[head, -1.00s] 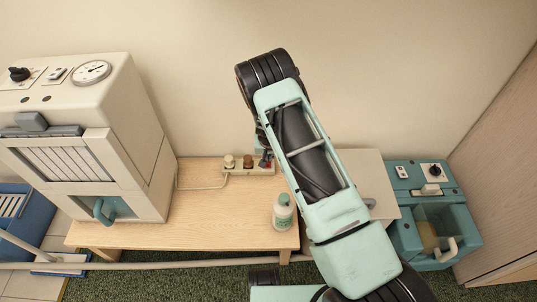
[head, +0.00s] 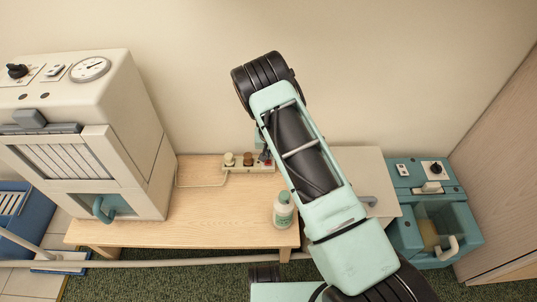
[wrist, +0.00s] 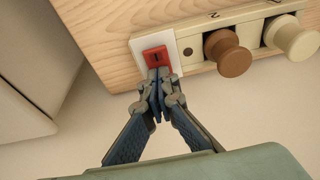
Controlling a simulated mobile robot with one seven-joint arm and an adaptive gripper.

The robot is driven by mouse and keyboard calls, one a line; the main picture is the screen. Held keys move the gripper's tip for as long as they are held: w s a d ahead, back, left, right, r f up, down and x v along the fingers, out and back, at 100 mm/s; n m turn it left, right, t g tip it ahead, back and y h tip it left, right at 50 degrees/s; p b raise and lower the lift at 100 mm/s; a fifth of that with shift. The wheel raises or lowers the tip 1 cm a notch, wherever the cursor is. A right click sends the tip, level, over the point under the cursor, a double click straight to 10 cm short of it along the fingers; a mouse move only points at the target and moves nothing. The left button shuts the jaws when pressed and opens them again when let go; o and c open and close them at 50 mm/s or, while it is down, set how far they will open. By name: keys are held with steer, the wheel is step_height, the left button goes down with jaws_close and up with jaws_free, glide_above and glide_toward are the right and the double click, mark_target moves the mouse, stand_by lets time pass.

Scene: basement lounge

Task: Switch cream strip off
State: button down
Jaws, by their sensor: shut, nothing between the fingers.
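The cream strip (head: 237,171) lies along the back of the wooden table, against the wall. In the wrist view the cream strip (wrist: 191,42) shows a red rocker switch (wrist: 156,55) in a white surround at its left end. A brown plug (wrist: 228,52) and a cream plug (wrist: 290,38) sit in it. My gripper (wrist: 158,75) is shut and empty, its tips at the near edge of the red switch. I cannot tell whether they touch it or which way the rocker is tilted. In the head view my gripper (head: 265,154) is partly hidden by my arm.
A large cream machine (head: 85,130) stands at the left. A teal bucket unit (head: 432,215) stands at the right. The table between machine and bottle is clear.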

steer(key=shift+s, duration=0.9)
steer(key=shift+r+p, duration=0.3)
steer(key=shift+p, duration=0.1)
steer(key=p+v, duration=0.4)
steer(key=v, duration=0.9)
steer(key=shift+s, duration=0.2)
steer(key=shift+s+d, duration=0.1)
steer(key=shift+d, duration=0.1)
steer(key=shift+s+d+f, duration=0.1)
steer(key=shift+d, duration=0.25)
